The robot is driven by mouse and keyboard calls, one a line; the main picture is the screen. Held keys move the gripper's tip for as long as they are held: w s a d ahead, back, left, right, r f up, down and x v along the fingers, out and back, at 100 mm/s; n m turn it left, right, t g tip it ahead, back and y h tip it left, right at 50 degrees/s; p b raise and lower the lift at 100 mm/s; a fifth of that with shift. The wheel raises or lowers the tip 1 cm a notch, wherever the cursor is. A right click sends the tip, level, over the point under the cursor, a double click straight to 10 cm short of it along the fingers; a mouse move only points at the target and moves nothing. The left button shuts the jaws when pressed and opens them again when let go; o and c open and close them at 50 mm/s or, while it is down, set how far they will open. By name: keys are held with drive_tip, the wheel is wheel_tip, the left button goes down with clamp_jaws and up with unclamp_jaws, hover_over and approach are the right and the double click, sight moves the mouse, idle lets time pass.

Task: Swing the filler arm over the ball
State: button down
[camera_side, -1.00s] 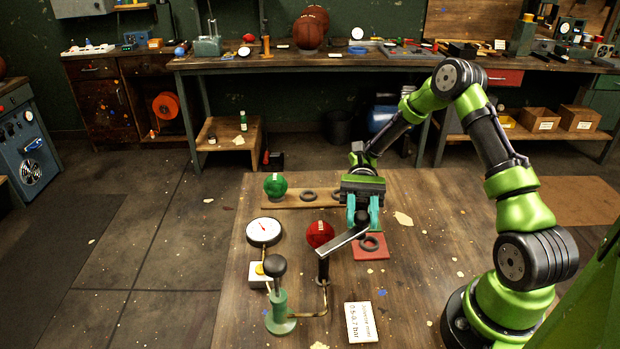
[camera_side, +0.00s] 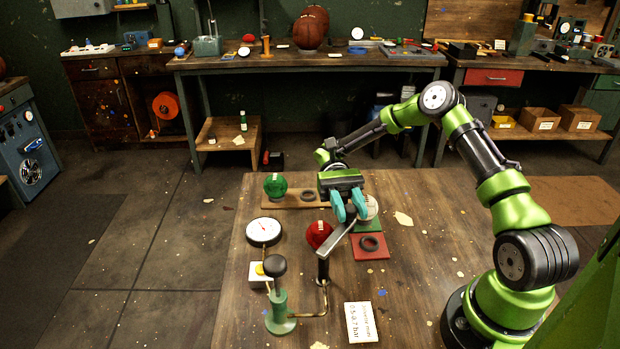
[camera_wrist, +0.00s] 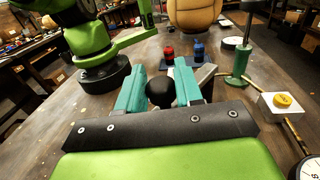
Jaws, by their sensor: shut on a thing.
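The filler arm (camera_side: 337,244) is a grey bar running from the top of a dark post (camera_side: 323,268) up to my gripper (camera_side: 349,207). In the wrist view my gripper's teal fingers (camera_wrist: 160,88) are shut on its black knob (camera_wrist: 160,94). A pale ball (camera_side: 371,207) sits just right of the fingers, partly hidden by them, by a green mat (camera_side: 366,226). A red ball (camera_side: 317,233) is left of the bar, partly behind it. A green ball (camera_side: 275,186) stands at the left end of a wooden board (camera_side: 300,204) with dark rings.
A green pump (camera_side: 280,305) with a black knob, a dial gauge (camera_side: 264,231) and a yellow button box (camera_side: 262,272) stand left of the post. A red mat (camera_side: 360,254) with a black ring lies right. A card (camera_side: 362,322) lies in front. The table's right side is clear.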

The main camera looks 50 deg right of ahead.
drive_tip(key=c, duration=0.8)
unclamp_jaws()
drive_tip(key=shift+c, duration=0.2)
drive_tip(key=shift+r, duration=0.1)
drive_tip(key=shift+r, duration=0.25)
wheel_tip(320, 180, up, 3)
drive_tip(key=shift+f, duration=0.1)
drive_tip(key=shift+s, duration=0.65)
drive_tip(key=s+r, duration=0.1)
drive_tip(key=s, duration=1.3)
drive_tip(key=shift+s+d+r, duration=0.2)
drive_tip(key=shift+s+r, duration=0.1)
drive_tip(key=shift+s, duration=0.1)
drive_tip(key=shift+c, duration=0.5)
